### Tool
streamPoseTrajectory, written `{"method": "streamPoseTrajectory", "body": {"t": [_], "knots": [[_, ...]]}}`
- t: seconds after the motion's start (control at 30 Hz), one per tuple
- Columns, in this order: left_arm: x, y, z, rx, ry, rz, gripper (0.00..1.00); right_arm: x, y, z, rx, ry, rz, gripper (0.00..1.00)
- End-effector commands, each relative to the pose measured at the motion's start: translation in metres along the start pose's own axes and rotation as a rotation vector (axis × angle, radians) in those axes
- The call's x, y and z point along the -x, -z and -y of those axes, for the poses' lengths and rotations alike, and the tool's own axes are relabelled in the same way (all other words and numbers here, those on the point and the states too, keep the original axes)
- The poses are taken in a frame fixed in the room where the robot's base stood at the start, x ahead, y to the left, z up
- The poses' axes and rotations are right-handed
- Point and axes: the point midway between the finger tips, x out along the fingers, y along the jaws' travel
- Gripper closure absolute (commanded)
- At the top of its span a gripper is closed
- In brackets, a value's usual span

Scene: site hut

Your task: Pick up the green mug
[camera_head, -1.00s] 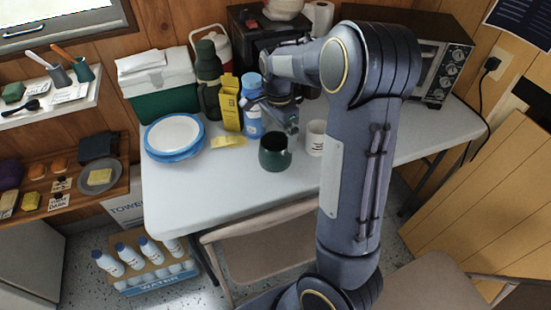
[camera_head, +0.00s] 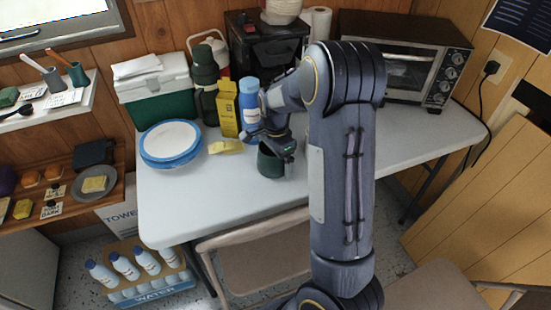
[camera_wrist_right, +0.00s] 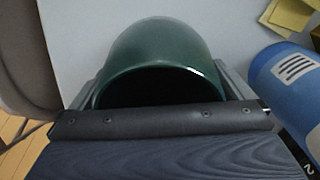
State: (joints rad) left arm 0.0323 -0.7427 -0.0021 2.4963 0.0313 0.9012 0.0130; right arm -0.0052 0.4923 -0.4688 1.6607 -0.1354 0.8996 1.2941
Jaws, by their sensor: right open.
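The green mug (camera_head: 269,165) stands on the white table near its front edge, with its upper part hidden by my right gripper (camera_head: 279,147). In the right wrist view, the mug (camera_wrist_right: 158,48) fills the middle, its dark opening facing the camera. The right gripper (camera_wrist_right: 160,88) is open, with one finger at each side of the mug. I cannot tell whether the fingers touch it. My left gripper is not in view.
Behind the gripper stand a blue bottle (camera_head: 249,92) and a yellow box (camera_head: 228,108). A yellow pad (camera_head: 226,147) and blue-rimmed plates (camera_head: 171,140) lie to the left. A folding chair (camera_head: 255,245) stands in front of the table. A toaster oven (camera_head: 430,75) stands at the back right.

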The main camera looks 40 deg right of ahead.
Motion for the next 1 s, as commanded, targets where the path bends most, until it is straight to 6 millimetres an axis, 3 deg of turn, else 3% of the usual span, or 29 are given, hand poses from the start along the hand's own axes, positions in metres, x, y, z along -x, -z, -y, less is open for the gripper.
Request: {"method": "streamPoseTrajectory", "body": {"t": [0.07,0.37,0.73,1.0], "knots": [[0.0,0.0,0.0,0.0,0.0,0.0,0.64,0.0,0.0,0.0,0.0,0.0,0.0,0.01],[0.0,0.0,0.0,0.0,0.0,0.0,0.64,0.001,0.0,0.0,0.0,0.0,0.0,0.41],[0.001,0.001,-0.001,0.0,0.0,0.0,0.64,0.007,0.0,0.001,0.001,0.003,0.0,0.41],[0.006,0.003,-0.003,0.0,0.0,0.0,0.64,0.044,-0.006,-0.006,0.004,0.005,0.0,0.41]]}}
